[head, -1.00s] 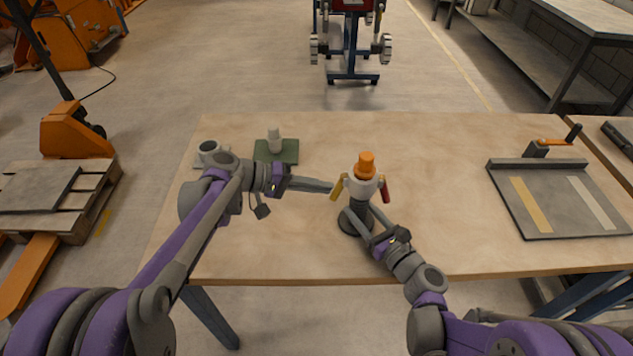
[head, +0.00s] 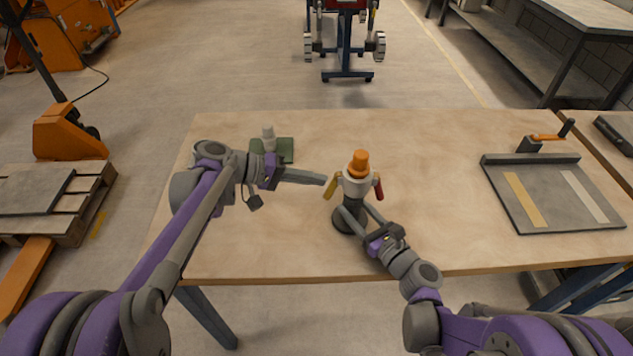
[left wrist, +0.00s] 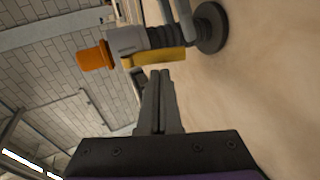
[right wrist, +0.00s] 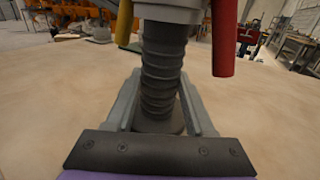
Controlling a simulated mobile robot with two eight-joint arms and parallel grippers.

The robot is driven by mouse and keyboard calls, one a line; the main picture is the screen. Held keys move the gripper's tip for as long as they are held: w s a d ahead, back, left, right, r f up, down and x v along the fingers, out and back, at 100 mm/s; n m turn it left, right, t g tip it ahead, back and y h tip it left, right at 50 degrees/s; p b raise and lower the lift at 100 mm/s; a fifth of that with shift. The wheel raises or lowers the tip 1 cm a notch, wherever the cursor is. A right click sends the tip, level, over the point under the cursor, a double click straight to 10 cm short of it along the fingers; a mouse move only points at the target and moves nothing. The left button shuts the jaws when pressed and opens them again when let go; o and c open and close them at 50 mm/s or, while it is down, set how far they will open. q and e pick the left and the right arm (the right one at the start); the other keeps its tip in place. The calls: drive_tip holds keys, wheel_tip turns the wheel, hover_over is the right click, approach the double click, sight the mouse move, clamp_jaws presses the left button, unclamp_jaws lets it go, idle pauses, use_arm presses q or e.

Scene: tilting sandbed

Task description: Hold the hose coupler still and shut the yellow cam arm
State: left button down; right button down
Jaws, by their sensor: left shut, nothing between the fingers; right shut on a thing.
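The hose coupler (head: 356,186) stands upright on a dark ribbed hose (right wrist: 163,62) with a round base. It has a pale grey body and an orange top (head: 358,163). The yellow cam arm (head: 331,187) hangs down on its left side, slanting a little outward. It also shows in the left wrist view (left wrist: 158,59). A red cam arm (head: 378,187) hangs on the right side. My left gripper (head: 325,180) is shut and empty, its tips close beside the yellow arm; contact is unclear. My right gripper (right wrist: 157,82) is shut on the ribbed hose below the coupler.
A green pad with a pale fitting (head: 285,150) lies at the back left of the table, partly behind my left arm. A grey tray (head: 517,213) with two strips and an orange-handled crank (head: 545,137) sits at right. The wooden tabletop (head: 430,150) between is clear.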

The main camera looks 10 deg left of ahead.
drive_tip(key=shift+w+d, duration=0.1)
drive_tip(key=shift+d, duration=0.05)
use_arm(q)
drive_tip(key=w+a+f+v, duration=0.1)
drive_tip(key=w+v, duration=0.1)
drive_tip(key=v, duration=1)
use_arm(e)
drive_tip(key=shift+c, duration=1)
unclamp_jaws()
